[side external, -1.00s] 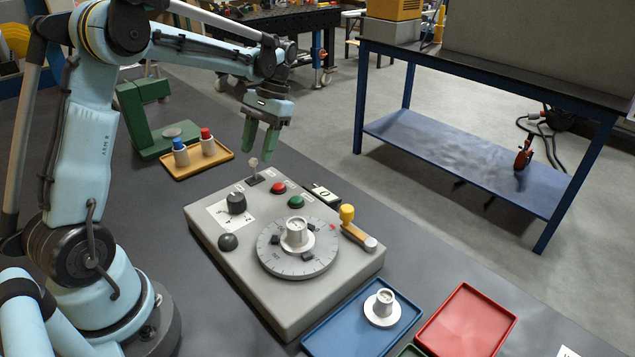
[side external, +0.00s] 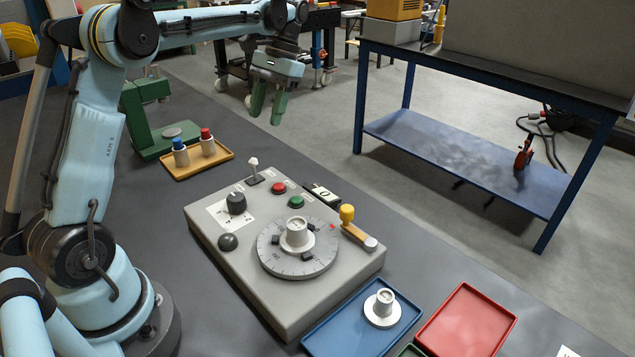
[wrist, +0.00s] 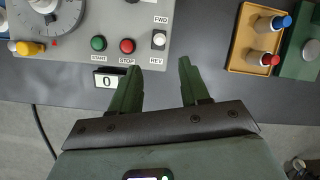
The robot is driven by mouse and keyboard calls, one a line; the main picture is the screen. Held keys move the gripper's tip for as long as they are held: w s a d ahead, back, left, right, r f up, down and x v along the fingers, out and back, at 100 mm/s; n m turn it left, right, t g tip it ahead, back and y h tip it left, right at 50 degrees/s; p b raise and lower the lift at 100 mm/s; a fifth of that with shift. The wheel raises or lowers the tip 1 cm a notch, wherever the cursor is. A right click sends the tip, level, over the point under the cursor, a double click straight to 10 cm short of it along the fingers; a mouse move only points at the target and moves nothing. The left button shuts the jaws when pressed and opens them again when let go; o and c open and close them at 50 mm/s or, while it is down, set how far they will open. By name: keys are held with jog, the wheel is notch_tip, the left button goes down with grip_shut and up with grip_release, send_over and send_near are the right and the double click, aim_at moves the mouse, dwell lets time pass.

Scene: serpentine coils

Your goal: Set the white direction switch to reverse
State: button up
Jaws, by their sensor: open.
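The white direction switch (side external: 253,170) is a small white-tipped lever on a dark base at the far edge of the grey control box (side external: 230,275). In the wrist view the white switch tip (wrist: 159,39) lies between the FWD label above and the REV label below. Which way it leans is hard to tell. My gripper (side external: 264,117) is open and empty, raised clear above and slightly right of the switch in the side view. In the wrist view my gripper's two green fingers (wrist: 160,78) are apart, below the REV label, touching nothing.
Red stop (side external: 278,187) and green start (side external: 296,201) buttons sit beside the switch. The box also carries a dial (side external: 275,262), a black knob (side external: 236,203) and a yellow-knobbed lever (side external: 347,214). A yellow tray (side external: 183,173) with two pegs stands behind left.

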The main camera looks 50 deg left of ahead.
aim_at(254, 158)
jog(key=shift+s+d+t+y, duration=0.65)
jog(key=shift+s+t+y, duration=0.05)
jog(key=shift+s+t, duration=1.4)
jog(key=f, duration=0.4)
jog(key=a+f, duration=0.1)
jog(key=f, duration=0.7)
jog(key=shift+s+a+f, duration=0.1)
jog(key=shift+s+a, duration=0.1)
jog(key=shift+s, duration=0.05)
